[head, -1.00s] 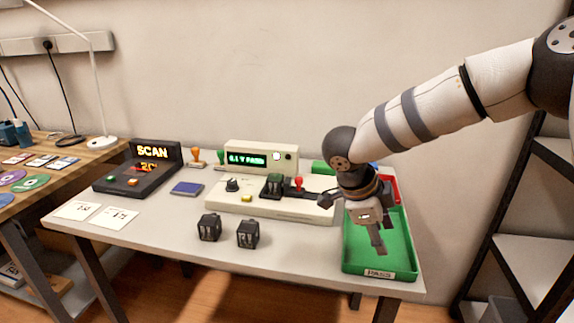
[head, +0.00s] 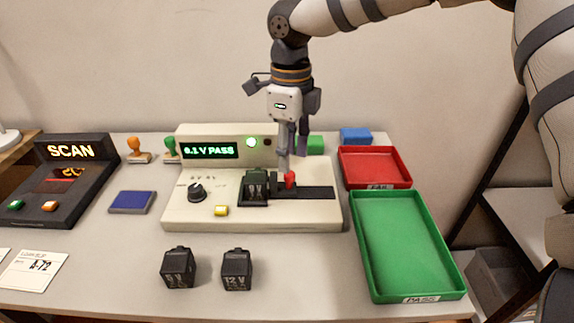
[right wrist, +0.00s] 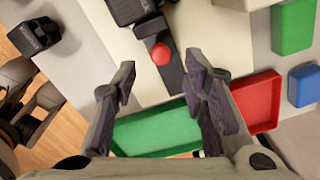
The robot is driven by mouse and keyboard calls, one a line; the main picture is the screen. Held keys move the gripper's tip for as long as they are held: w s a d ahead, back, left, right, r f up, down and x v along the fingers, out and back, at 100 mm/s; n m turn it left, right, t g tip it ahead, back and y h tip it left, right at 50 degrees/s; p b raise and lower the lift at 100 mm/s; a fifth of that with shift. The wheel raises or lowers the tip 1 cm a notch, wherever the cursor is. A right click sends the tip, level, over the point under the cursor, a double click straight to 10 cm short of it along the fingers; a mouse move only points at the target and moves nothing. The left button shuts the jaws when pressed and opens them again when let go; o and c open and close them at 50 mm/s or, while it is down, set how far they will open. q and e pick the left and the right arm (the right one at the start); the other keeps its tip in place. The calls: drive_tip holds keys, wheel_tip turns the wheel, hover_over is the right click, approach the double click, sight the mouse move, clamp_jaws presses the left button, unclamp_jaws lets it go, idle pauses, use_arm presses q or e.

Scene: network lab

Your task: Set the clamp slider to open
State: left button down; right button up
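The cream tester (head: 250,215) stands mid-table, its screen reading "0.1 V PASS" beside a lit green lamp. The clamp slider has a red knob (head: 290,179) at the left part of a dark track (head: 318,193), right beside a black block (head: 255,184) seated in the tester. My right gripper (head: 291,160) points down just above and behind the knob. In the right wrist view its fingers (right wrist: 160,80) are spread and empty, with the red knob (right wrist: 161,53) showing beyond the gap between them. I cannot tell whether a finger touches the knob. My left gripper is out of view.
A green tray (head: 362,262) and a red tray (head: 345,172) lie to the right, both empty. Two loose black blocks, one at left (head: 178,267) and one at right (head: 237,269), stand in front. Stamps (head: 136,150) and a scanner (head: 62,190) are at left.

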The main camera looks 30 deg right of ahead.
sight(290, 173)
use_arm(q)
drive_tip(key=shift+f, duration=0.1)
use_arm(e)
wheel_tip(290, 173, down, 4)
drive_tip(key=shift+f, duration=0.15)
drive_tip(key=shift+w, duration=0.1)
